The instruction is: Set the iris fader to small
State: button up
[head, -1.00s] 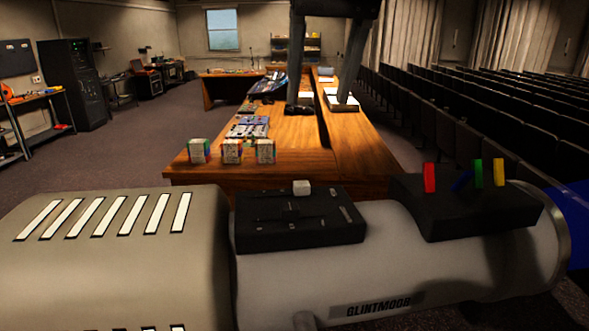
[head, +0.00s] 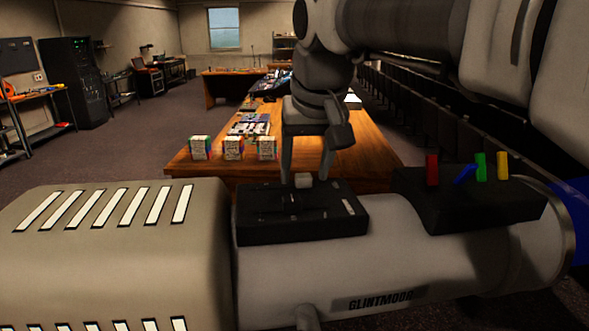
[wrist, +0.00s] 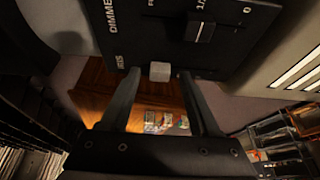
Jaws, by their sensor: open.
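The iris fader's pale square knob (head: 304,181) sits at the far edge of a black control panel (head: 262,230) on the big spotlight housing. In the wrist view the knob (wrist: 160,71) is by the partly visible "IRIS" lettering. My gripper (head: 305,177) is open and points down at that edge. In the wrist view its two fingertips (wrist: 158,73) lie on either side of the knob, with small gaps showing. Contact cannot be told. The iris scale's end marks are not readable.
A black dimmer fader knob (wrist: 200,27) is on the same panel, near the iris knob. A black box with coloured levers (head: 480,205) stands to the right on the housing. A wooden desk (head: 340,160) with small boxes (head: 233,148) lies beyond.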

jog(key=shift+w+f, duration=0.15)
jog(key=shift+f, duration=0.2)
grip_shut()
dwell(1.2)
